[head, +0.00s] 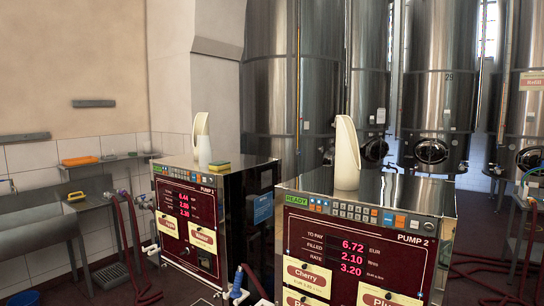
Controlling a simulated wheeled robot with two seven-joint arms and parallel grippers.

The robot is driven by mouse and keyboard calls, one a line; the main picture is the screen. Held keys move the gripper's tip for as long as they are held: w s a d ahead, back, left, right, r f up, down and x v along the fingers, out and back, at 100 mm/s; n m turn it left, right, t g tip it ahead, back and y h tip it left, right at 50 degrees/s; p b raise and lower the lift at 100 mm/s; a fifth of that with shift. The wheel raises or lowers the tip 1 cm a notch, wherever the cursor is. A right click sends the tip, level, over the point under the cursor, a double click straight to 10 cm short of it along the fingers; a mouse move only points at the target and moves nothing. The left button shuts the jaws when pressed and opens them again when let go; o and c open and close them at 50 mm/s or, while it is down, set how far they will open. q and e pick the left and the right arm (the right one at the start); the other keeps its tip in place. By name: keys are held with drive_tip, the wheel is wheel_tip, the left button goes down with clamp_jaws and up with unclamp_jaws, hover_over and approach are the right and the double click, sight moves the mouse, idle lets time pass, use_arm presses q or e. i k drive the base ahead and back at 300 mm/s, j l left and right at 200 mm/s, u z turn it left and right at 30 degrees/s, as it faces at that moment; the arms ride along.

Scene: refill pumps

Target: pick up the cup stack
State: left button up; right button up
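A plain white cup-like cylinder (204,152) stands upright on top of pump 1, just in front of a tall cream scoop-shaped piece (199,128). It may be the cup stack, but single cups cannot be told apart. A similar cream scoop-shaped piece (346,155) stands on top of pump 2, and no separate cup shows beside it. Neither of my grippers is in view.
Pump 1 (185,245) stands left of and behind pump 2 (360,258). Tall steel tanks (437,65) fill the back. A sink (40,233), a shelf (110,159) and red hoses (122,235) are at left.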

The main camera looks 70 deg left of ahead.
sight(205, 155)
drive_tip(key=u, duration=2.85)
drive_tip(key=i+j+z, duration=0.1)
drive_tip(key=z, duration=0.35)
drive_tip(key=j+z, duration=0.25)
drive_tip(key=z, duration=0.2)
drive_tip(key=i+j+z, duration=0.1)
drive_tip(key=z, duration=0.3)
drive_tip(key=j+z, duration=0.3)
drive_tip(key=z, duration=0.15)
